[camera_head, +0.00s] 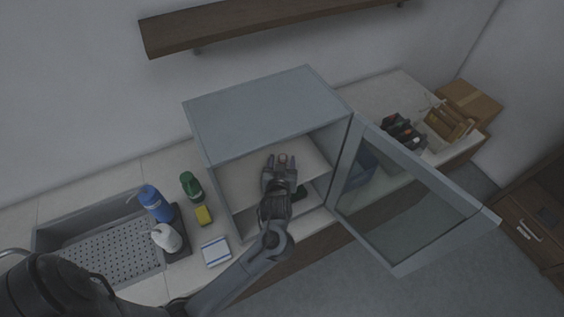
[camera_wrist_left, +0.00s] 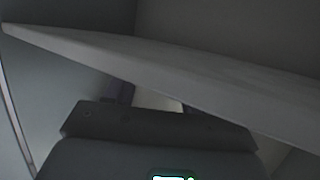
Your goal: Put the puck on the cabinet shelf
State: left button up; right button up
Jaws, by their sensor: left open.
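The grey cabinet (camera_head: 262,112) stands on the counter with its glass door (camera_head: 405,200) swung open to the right. Its pale shelf (camera_head: 240,177) spans the inside, and the shelf's edge crosses the left wrist view (camera_wrist_left: 200,75). My left gripper (camera_head: 281,159) is open and reaches in through the front, above the shelf in the head view. A small pale patch shows between its fingertips; I cannot tell whether it is the puck. In the left wrist view the shelf edge hides the fingertips. The puck is not clearly seen. My right gripper is out of view.
A dark green object (camera_head: 299,193) lies below the shelf. Left of the cabinet are a green can (camera_head: 191,186), yellow sponge (camera_head: 203,215), blue bottle (camera_head: 155,203), white bottle (camera_head: 167,238), folded cloth (camera_head: 215,251) and sink (camera_head: 100,250). The open door blocks the right side.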

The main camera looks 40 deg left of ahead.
pick_arm(q)
jog(key=shift+r, duration=0.25)
jog(key=shift+s+d+r+p, duration=0.15)
jog(key=shift+s+d+p, duration=0.05)
jog(key=shift+p, duration=0.25)
jog(key=s+d+r+m+g+h+p, duration=0.1)
jog(key=s+d+m+g+h+p, duration=0.2)
jog(key=s+d+m+h+p, duration=0.7)
jog(key=s+d+g+y+b, duration=0.1)
jog(key=s+g, duration=0.4)
jog(key=s, duration=1)
jog(key=shift+d+r+n+b, duration=0.3)
jog(key=shift+b, duration=0.4)
